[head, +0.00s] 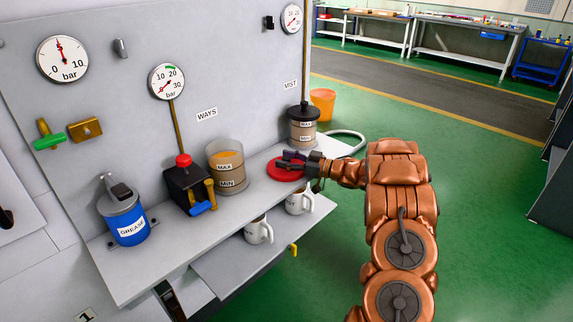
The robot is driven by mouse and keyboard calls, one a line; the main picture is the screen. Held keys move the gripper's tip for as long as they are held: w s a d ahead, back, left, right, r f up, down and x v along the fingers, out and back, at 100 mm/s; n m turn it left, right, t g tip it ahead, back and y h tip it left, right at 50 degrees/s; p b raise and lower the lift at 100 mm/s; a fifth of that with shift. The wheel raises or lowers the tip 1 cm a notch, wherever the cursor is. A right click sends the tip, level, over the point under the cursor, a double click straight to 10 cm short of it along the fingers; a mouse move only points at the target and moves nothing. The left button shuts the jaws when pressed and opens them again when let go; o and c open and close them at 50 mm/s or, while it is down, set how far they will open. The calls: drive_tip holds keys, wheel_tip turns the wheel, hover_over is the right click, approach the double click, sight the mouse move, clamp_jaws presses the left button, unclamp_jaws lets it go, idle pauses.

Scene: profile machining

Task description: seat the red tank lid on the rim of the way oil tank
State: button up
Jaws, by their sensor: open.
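The way oil tank (227,166) is a clear cylinder with brownish oil, MAX and MIN labels and an open top. It stands on the shelf below the WAYS sign. The red tank lid (285,175) is a flat red disc on the shelf to the right of the tank, apart from it. My gripper (284,162) is open, reaching in from the right over the lid. Its dark fingers hide part of the lid's top. I cannot tell whether they touch the lid.
A black pump box (185,190) with a red knob and blue lever stands left of the tank. A blue grease can (125,218) is farther left. A black-lidded mist tank (303,127) stands behind my gripper. Two mugs (259,231) (300,201) sit on a lower shelf.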

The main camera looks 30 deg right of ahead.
clamp_jaws()
idle(0.4)
